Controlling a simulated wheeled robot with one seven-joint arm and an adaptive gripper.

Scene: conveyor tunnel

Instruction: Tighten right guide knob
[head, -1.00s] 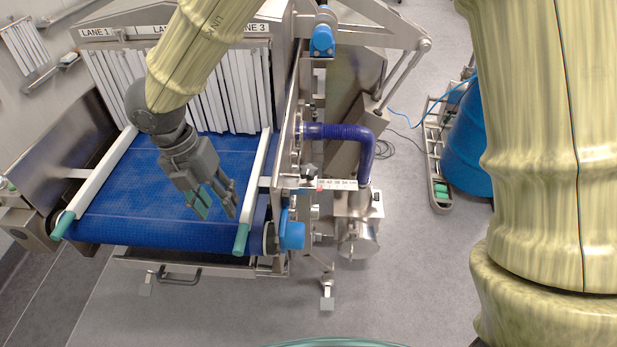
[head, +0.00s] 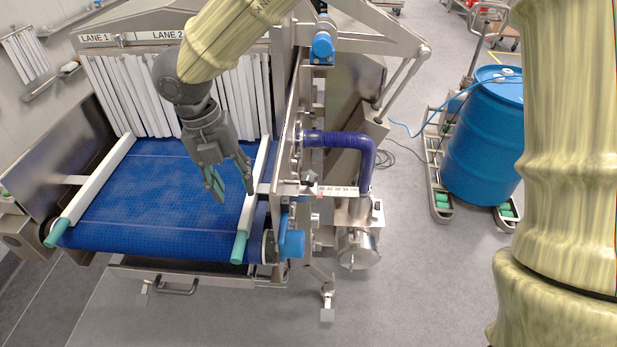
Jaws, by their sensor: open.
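The right guide rail (head: 262,165) is a white bar with a green end, lying along the right side of the blue belt. A bracket runs right from it to a white ruler scale (head: 340,190) on the machine's side frame. A small dark knob (head: 309,179) sits at the left end of this scale. My gripper (head: 234,194) is open and empty, pointing down above the belt, just left of the right rail in the picture. It is apart from the knob. Its height above the belt is hard to tell.
The left guide rail (head: 95,187) borders the blue conveyor belt (head: 140,210). White strip curtains (head: 125,95) hang at the tunnel mouth. A blue barrel (head: 483,145) stands on the right; grey floor lies between.

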